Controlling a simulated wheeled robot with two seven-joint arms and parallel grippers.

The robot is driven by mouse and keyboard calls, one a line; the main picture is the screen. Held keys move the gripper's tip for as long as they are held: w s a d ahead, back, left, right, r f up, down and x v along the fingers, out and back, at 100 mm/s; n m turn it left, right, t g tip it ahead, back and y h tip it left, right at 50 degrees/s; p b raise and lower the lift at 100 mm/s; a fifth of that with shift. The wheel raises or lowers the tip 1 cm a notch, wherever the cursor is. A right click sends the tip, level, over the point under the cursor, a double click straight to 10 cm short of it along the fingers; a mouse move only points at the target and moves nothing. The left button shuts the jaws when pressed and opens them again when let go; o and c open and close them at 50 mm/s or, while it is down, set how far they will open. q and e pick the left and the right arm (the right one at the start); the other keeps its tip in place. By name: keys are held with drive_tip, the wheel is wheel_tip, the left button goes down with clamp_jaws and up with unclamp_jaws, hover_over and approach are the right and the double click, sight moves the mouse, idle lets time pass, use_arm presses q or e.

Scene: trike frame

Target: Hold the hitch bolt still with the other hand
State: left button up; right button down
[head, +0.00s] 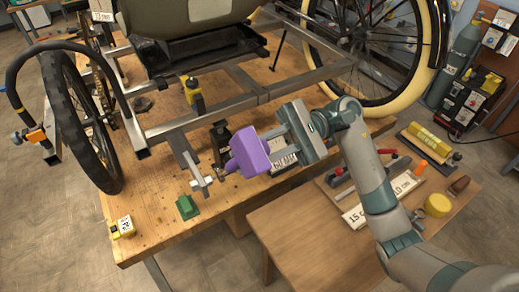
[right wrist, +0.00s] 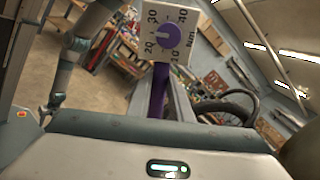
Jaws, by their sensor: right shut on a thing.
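My right gripper (head: 273,147) is shut on a purple tool (head: 250,153), held above the front of the workbench. In the right wrist view a purple shaft rises to a pale dial plate (right wrist: 168,37) marked 10 to 40 Nm, with a purple knob. The tool's narrow end points left towards a silver cross-shaped fitting (head: 201,181) at the end of a trike frame tube. I cannot tell whether they touch. The hitch bolt cannot be made out clearly at this fitting. My left gripper is not in view.
The trike frame (head: 205,115) stands on the wooden workbench (head: 150,220), with wheels at left and right. A lower side table (head: 310,235) holds several tools and labels.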

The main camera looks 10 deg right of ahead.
sight(236, 163)
drive_tip(key=shift+s+a, duration=0.15)
drive_tip(key=shift+a, duration=0.3)
drive_tip(key=shift+x, duration=1.1)
idle(1.8)
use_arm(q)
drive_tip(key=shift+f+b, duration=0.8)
use_arm(e)
drive_tip(key=shift+d, duration=0.1)
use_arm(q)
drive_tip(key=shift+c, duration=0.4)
